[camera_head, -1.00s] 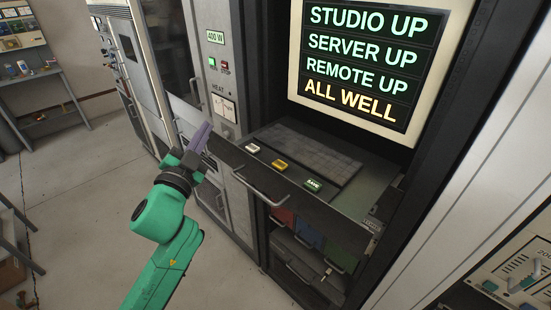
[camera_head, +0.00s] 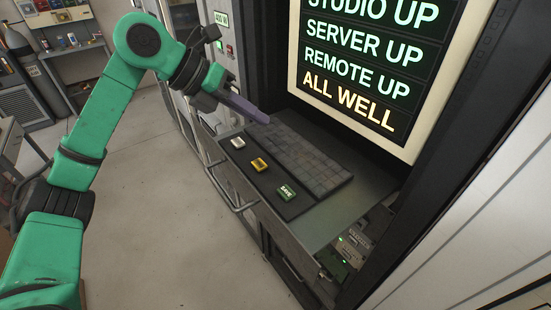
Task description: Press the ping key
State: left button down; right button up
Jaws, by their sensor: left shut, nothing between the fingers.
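Three keys sit in a row on the front strip of a pulled-out keyboard drawer (camera_head: 338,212). The lettering on the white and yellow keys is too small to read, so I cannot tell which is ping. My left gripper (camera_head: 264,119) is shut and empty. Its purple fingers point down and right, near the drawer's far left corner, beyond the white key in the picture. They appear apart from all three keys. My right gripper is not in view.
A grey keyboard (camera_head: 305,158) lies behind the keys. A lit screen (camera_head: 350,85) above it reads ALL WELL on its lowest line. A handle (camera_head: 232,190) sticks out from the drawer front. Rack panels stand close on both sides. Open floor (camera_head: 165,210) lies to the left.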

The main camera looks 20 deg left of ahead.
aim_at(254, 165)
pick_arm(q)
jog(key=f+b, duration=0.2)
jog(key=f, duration=0.1)
jog(key=f+b, duration=0.3)
jog(key=a+f+b, duration=0.1)
jog(key=f+b, duration=0.2)
jog(key=shift+s, duration=0.3)
jog(key=shift+r, duration=0.15)
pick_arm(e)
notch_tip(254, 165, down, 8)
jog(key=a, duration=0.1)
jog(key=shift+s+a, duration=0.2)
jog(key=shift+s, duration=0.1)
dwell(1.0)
pick_arm(q)
jog(key=shift+f+b, duration=0.3)
jog(key=shift+f, duration=0.1)
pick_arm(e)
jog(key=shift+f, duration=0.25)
